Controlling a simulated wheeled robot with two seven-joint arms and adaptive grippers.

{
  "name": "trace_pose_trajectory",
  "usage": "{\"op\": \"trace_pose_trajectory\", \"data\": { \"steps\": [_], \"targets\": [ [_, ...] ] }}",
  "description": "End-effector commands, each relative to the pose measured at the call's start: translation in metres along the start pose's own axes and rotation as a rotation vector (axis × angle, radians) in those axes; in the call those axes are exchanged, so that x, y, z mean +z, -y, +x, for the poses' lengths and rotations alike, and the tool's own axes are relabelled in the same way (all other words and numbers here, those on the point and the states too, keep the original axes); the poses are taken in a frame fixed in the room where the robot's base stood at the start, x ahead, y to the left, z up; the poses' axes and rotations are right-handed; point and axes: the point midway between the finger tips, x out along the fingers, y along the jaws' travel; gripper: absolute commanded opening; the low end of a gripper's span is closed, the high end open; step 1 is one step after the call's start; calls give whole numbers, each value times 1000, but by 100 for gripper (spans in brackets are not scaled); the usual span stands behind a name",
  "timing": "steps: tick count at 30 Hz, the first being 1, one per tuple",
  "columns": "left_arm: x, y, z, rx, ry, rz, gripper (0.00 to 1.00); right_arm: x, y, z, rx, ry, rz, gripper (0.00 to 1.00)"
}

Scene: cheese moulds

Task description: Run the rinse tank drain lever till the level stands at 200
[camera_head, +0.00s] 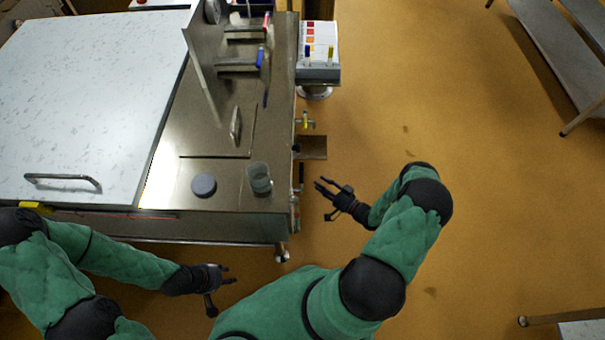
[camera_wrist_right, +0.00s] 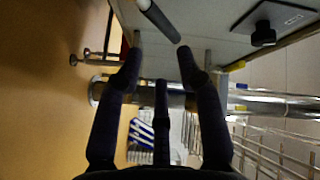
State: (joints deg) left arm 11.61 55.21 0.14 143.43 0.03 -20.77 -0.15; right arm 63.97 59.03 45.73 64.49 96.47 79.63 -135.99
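A dark lever (camera_head: 301,177), which looks like the drain lever, is on the right end of the steel unit. In the right wrist view a dark bar-like handle (camera_wrist_right: 158,20) lies just beyond the fingertips, apparently the same lever. My right gripper (camera_head: 320,189) is beside it on the right, with a gap between them. Its fingers are spread and empty in the right wrist view (camera_wrist_right: 162,60). My left gripper (camera_head: 231,275) is open and empty in front of the unit's front edge. I cannot read any level mark at 200.
A clear beaker (camera_head: 260,179) and a grey round lid (camera_head: 204,185) stand on the steel top (camera_head: 228,195). A yellow-handled valve (camera_head: 305,121) and a chart holder (camera_head: 319,50) are further back.

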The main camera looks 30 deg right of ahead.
Motion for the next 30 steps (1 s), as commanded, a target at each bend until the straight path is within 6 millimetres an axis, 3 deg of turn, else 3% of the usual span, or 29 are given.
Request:
{"op": "trace_pose_trajectory", "data": {
  "steps": [4, 14, 30],
  "targets": [
    [0, -5, -14, 0, 0, 0, 37, -16, 15, -1, 81, 111, -57, 37],
    [1, -5, -15, 0, 0, 0, 37, -16, 19, 2, 139, 196, -97, 37],
    [0, 4, 11, 0, 0, 0, 37, 1, 6, 84, 137, 195, -97, 37]
  ]
}}
